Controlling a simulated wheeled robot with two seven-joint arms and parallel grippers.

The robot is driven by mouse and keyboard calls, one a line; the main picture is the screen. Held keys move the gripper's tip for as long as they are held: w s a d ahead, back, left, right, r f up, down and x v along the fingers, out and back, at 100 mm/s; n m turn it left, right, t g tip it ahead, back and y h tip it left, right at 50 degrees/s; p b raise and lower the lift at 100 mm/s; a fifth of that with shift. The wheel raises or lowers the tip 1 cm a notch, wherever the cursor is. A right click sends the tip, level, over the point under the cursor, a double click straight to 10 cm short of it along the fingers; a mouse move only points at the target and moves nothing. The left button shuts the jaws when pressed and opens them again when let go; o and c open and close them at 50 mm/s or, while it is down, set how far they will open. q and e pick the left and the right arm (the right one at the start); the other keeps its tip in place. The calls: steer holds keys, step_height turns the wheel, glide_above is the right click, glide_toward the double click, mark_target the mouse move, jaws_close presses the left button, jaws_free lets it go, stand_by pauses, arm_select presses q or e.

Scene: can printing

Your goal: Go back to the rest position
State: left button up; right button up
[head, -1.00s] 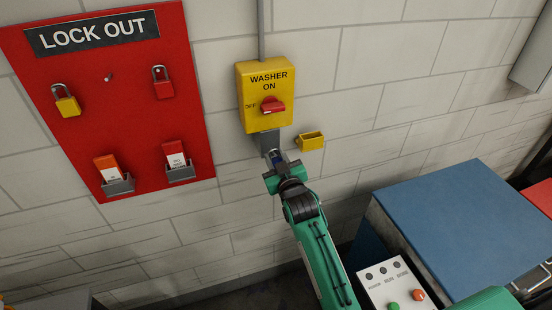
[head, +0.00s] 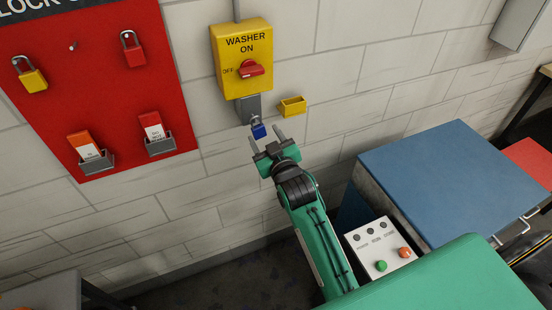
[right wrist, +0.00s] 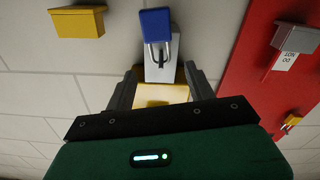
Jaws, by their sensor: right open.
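My right gripper (head: 266,142) is open and empty in the head view, in front of the wall just below a blue padlock (head: 259,130). The padlock hangs at the grey piece (head: 247,107) under the yellow washer switch box (head: 243,75). The box's red handle (head: 251,69) is at the box's middle. In the right wrist view the blue padlock (right wrist: 155,25) lies beyond the two spread fingers (right wrist: 155,88), clear of them. My left gripper is not in view.
A red lock-out board (head: 95,90) with padlocks and tags hangs at left. A small yellow holder (head: 292,106) is on the wall right of the switch. A blue-topped cabinet (head: 440,180) and a button panel (head: 380,250) stand at right. Bare wall lies below the switch.

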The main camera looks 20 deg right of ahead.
steer(key=s+b, duration=0.2)
steer(key=s, duration=0.6)
step_height(320, 180, down, 24)
steer(key=a+g, duration=0.2)
steer(key=g, duration=0.3)
steer(key=s+f+g, duration=0.2)
steer(key=s+f, duration=0.2)
steer(key=f, duration=0.5)
steer(key=s+f+g, duration=0.1)
steer(key=s+f, duration=0.2)
steer(key=f, duration=0.6)
steer(key=s+d+f+g, duration=0.3)
steer(key=s+f+g, duration=0.2)
steer(key=s+f, duration=1.3)
steer(key=s+d+f+g, duration=0.2)
steer(key=s+d+f, duration=0.1)
steer(key=s, duration=0.7)
steer(key=s+d+f+g, duration=0.2)
steer(key=s+f, duration=0.3)
steer(key=s, duration=0.6)
steer(key=shift+d+f+m+h, duration=0.3)
steer(key=shift+d+f, duration=0.05)
steer(key=shift+d, duration=0.05)
